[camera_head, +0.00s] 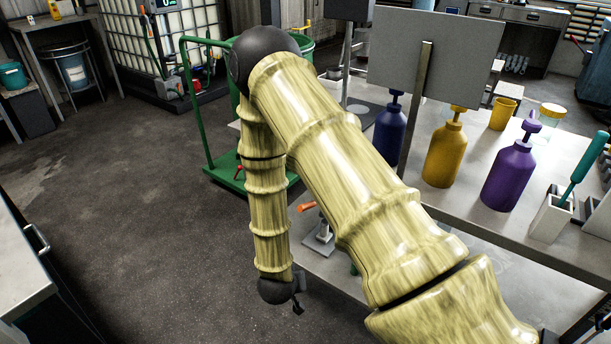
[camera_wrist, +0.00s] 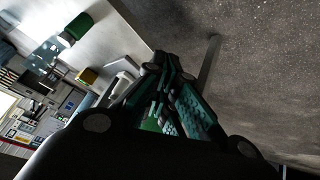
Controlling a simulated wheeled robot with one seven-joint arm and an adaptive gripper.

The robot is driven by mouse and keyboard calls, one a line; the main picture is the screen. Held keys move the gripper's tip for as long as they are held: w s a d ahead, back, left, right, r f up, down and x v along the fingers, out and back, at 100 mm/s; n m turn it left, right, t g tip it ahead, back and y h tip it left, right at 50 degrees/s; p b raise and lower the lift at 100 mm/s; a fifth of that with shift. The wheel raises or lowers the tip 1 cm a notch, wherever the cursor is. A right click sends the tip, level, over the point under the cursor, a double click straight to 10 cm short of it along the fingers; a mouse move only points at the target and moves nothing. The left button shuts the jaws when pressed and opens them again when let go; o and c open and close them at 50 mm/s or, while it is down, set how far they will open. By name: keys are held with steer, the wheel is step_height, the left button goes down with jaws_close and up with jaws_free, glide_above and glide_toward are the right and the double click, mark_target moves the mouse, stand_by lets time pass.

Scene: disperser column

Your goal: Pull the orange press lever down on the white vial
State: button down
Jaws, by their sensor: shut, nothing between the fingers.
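An orange lever (camera_head: 306,207) shows in the head view beside my arm, above a small grey stand (camera_head: 322,238) on the lower shelf. My arm hides part of this area, and I cannot make out a white vial for certain. My gripper (camera_head: 298,303) hangs low at the end of my arm, left of the stand and apart from the lever; only a small dark part of it shows. In the wrist view my gripper (camera_wrist: 163,62) has its teal-padded fingers together with nothing held. The lever is not clear in the wrist view.
On the upper tabletop stand a blue bottle (camera_head: 390,132), a yellow bottle (camera_head: 445,150), a purple bottle (camera_head: 510,175) and a yellow cup (camera_head: 503,114). A grey panel (camera_head: 435,55) rises behind my arm. A green trolley (camera_head: 225,170) stands behind. The floor at left is open.

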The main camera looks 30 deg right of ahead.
steer(key=w+d+r+m+h+p, duration=0.1)
steer(key=w+r+m+p, duration=0.1)
steer(key=r, duration=0.6)
steer(key=w+d+r+m+g+h+p, duration=0.1)
steer(key=w+r+m+p, duration=0.1)
steer(key=w+r+p, duration=0.3)
steer(key=w+d+r+m+h+p, duration=0.1)
steer(key=w+r+m+p, duration=0.1)
steer(key=r, duration=1.1)
steer(key=shift+w+r+h+p, duration=0.15)
steer(key=shift+w+h+p, duration=0.25)
steer(key=shift+w+p, duration=0.5)
steer(key=x, duration=0.9)
steer(key=shift+s, duration=0.1)
steer(key=shift+d+f, duration=0.35)
steer(key=shift+d, duration=0.1)
steer(key=shift+d, duration=0.1)
